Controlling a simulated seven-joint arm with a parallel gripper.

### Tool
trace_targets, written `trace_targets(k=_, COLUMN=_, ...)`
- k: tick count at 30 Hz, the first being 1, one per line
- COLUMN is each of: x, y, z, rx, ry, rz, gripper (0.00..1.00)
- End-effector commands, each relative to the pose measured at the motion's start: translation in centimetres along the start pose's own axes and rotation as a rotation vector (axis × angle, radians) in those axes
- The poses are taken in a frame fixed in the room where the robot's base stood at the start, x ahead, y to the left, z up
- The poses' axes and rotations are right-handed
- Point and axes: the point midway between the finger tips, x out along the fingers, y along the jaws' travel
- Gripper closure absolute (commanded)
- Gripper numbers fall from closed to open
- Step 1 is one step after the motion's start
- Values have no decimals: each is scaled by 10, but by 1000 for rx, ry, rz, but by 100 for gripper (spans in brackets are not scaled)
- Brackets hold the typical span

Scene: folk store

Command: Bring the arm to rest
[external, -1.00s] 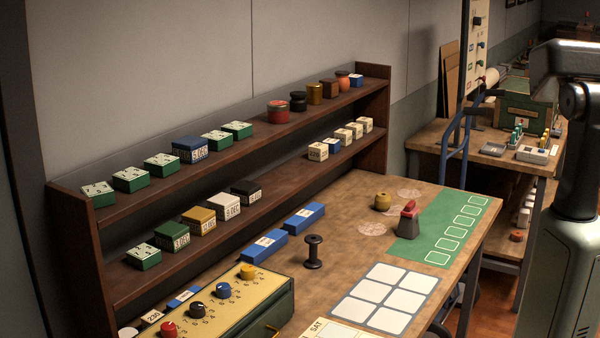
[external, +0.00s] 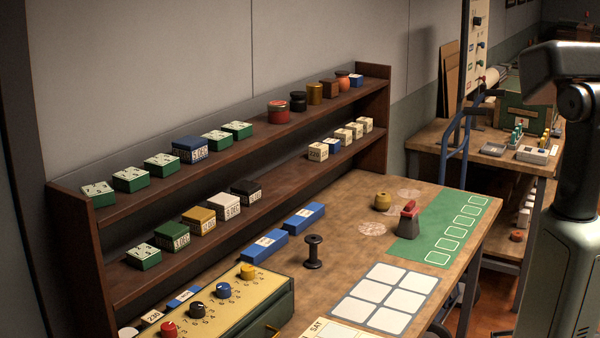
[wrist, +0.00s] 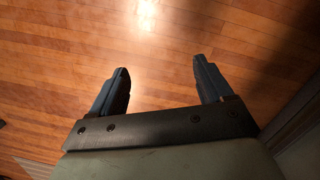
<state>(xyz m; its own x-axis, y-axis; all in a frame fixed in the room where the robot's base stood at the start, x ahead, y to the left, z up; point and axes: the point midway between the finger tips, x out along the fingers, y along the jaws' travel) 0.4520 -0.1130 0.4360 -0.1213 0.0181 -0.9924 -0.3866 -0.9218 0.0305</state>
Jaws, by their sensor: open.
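My gripper (wrist: 159,78) shows in the wrist view with its two dark fingers spread wide apart. It is open, and nothing is between the fingers. Below it is only the wooden floor (wrist: 150,40). In the external view my arm stands at the right edge, clear of the workbench (external: 345,225). My gripper is outside that view.
A two-tier shelf (external: 110,215) with several small boxes and jars runs along the wall. The bench holds a control box with knobs (external: 225,315), a black spool (external: 314,252), a red-handled stamp (external: 408,218) and a yellow spool (external: 382,201). A second table (external: 430,135) stands behind.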

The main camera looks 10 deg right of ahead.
Motion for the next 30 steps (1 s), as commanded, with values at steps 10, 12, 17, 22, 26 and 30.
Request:
trace_targets(k=10, x=29, y=-29, z=174, rx=-288, ry=-339, rz=78, gripper=21)
trace_targets(k=12, x=30, y=-28, z=195, rx=-324, ry=-385, rz=90, gripper=21)
trace_targets(k=17, x=30, y=-26, z=217, rx=-362, ry=-434, rz=104, gripper=21)
trace_targets(k=22, x=30, y=-26, z=217, rx=-362, ry=-434, rz=104, gripper=21)
trace_targets(k=26, x=30, y=-26, z=217, rx=-362, ry=-434, rz=104, gripper=21)
trace_targets(k=30, x=30, y=-26, z=217, rx=-362, ry=-434, rz=104, gripper=21)
